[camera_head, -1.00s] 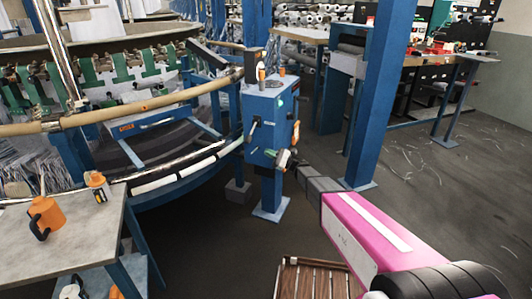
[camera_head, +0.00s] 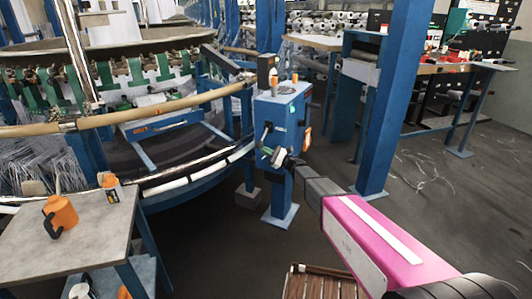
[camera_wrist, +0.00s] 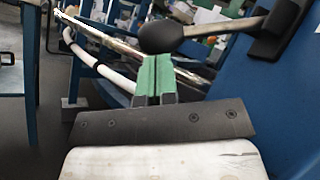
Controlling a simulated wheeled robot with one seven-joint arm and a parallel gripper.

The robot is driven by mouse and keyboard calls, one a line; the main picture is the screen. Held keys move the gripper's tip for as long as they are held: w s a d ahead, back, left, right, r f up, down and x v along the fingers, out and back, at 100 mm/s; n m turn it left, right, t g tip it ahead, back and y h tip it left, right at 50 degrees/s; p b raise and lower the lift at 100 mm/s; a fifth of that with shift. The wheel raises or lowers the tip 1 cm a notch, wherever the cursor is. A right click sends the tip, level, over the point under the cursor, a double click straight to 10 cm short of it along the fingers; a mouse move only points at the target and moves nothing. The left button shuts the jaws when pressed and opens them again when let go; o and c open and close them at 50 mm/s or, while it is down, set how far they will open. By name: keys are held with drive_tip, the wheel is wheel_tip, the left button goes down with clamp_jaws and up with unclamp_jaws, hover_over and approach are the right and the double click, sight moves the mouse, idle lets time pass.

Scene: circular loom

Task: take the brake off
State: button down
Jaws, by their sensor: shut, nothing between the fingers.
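The blue control box (camera_head: 289,108) stands on a post beside the loom. The brake lever is a metal rod with a black ball knob (camera_wrist: 162,38) in the wrist view, reaching left from a black mount on the blue box face; it also shows small on the box in the head view (camera_head: 267,132). My gripper's green fingers (camera_wrist: 154,78) are shut and empty, with their tips just below the knob. I cannot tell whether they touch it. In the head view my gripper (camera_head: 271,153) is at the lower front of the box.
The loom's curved rail (camera_head: 185,183) runs left of the box. A blue column (camera_head: 392,100) stands to the right, near my arm. A grey table (camera_head: 95,232) with an orange jug (camera_head: 61,213) is at left. A wooden slatted pallet (camera_head: 322,284) lies low in front.

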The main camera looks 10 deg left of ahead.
drive_tip(key=shift+s, duration=0.1)
drive_tip(key=s+r+m+t, duration=0.1)
drive_tip(key=r+m+t, duration=0.1)
drive_tip(key=m+t, duration=0.1)
drive_tip(key=s+r+m+t, duration=0.1)
drive_tip(key=r+m+t, duration=0.1)
drive_tip(key=m, duration=0.4)
drive_tip(key=s+r+m+t, duration=0.1)
drive_tip(key=r+m+t, duration=0.1)
drive_tip(key=m+t, duration=0.2)
drive_tip(key=shift+s+a+r+t, duration=0.2)
drive_tip(key=shift+s+a+t, duration=0.1)
drive_tip(key=shift+s+a, duration=0.1)
wheel_tip(320, 180, up, 5)
drive_tip(key=m+t+h, duration=0.3)
drive_tip(key=m+t, duration=0.1)
drive_tip(key=m, duration=0.3)
hover_over(261, 143)
drive_tip(key=s, duration=0.2)
drive_tip(key=shift+d+f, duration=0.2)
drive_tip(key=shift+d, duration=0.2)
drive_tip(key=shift+r, duration=0.2)
drive_tip(key=shift+d, duration=0.1)
